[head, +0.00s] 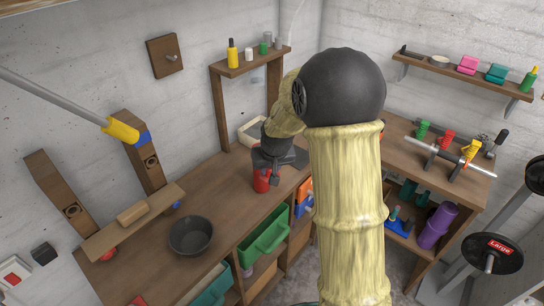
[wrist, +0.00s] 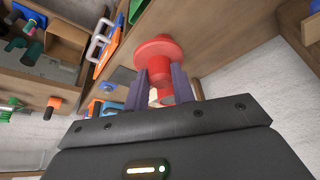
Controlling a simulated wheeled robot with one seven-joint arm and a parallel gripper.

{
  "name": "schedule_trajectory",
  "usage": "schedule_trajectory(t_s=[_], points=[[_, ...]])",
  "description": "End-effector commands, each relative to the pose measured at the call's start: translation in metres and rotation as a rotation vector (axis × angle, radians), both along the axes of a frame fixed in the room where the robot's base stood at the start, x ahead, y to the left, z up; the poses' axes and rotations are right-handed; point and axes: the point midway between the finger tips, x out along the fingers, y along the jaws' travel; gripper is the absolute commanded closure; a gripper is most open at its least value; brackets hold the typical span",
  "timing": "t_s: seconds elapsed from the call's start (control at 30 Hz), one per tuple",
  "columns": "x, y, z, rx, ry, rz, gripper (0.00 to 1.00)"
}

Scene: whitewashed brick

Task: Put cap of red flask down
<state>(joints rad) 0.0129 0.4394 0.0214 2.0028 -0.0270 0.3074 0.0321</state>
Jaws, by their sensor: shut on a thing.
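The red flask (head: 262,183) stands on the wooden bench, directly below my gripper (head: 268,160) in the head view. In the wrist view the wide red body of the flask (wrist: 158,52) shows just beyond the fingertips. My gripper (wrist: 168,86) is shut on the red cap (wrist: 167,97) between its two dark purple fingers. Whether the cap touches the flask or is apart from it I cannot tell. In the head view the cap is hidden by the gripper.
A dark bowl (head: 190,236) stands on the bench to the left. A pale box (head: 254,132) is behind the gripper. Green bins (head: 263,238) sit under the bench edge. A shelf with bottles (head: 250,64) is above. Bare bench lies between bowl and flask.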

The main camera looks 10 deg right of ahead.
Motion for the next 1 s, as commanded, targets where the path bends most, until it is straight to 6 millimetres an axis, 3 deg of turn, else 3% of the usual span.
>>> schedule_trajectory(t_s=[0.37, 0.6, 0.7, 0.83, 1.0], points=[[-0.009, 0.000, -0.094, 0.001, 0.010, -0.002, 0.97], [-0.043, 0.000, -0.188, -0.002, 0.014, 0.002, 0.97], [-0.059, -0.001, -0.218, -0.003, 0.012, 0.003, 0.97], [-0.073, -0.001, -0.239, -0.005, 0.005, 0.003, 0.97], [-0.076, -0.001, -0.243, -0.004, -0.002, 0.004, 0.97]])
